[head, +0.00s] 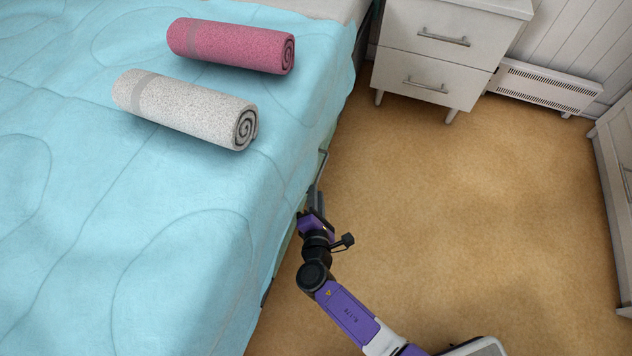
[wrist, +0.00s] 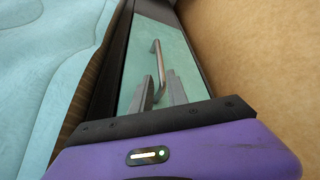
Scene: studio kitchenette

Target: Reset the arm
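My arm reaches low along the side of the bed. My gripper (head: 315,198) is beside the bed's edge, near a metal bar handle (head: 323,163). In the wrist view, the two grey fingers of my gripper (wrist: 163,90) stand apart with a gap between them. The handle (wrist: 158,64) is mounted on a pale green panel (wrist: 134,62) in a dark frame. Its near end shows at the gap between the fingers. I cannot tell whether the fingers touch it. Nothing is gripped.
The bed has a light blue quilt (head: 60,180), with a rolled pink towel (head: 225,45) and a rolled speckled white towel (head: 180,107) on it. A white nightstand (head: 435,65) and a wall heater (head: 545,88) stand at the back. The tan floor (head: 450,210) is open to the right.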

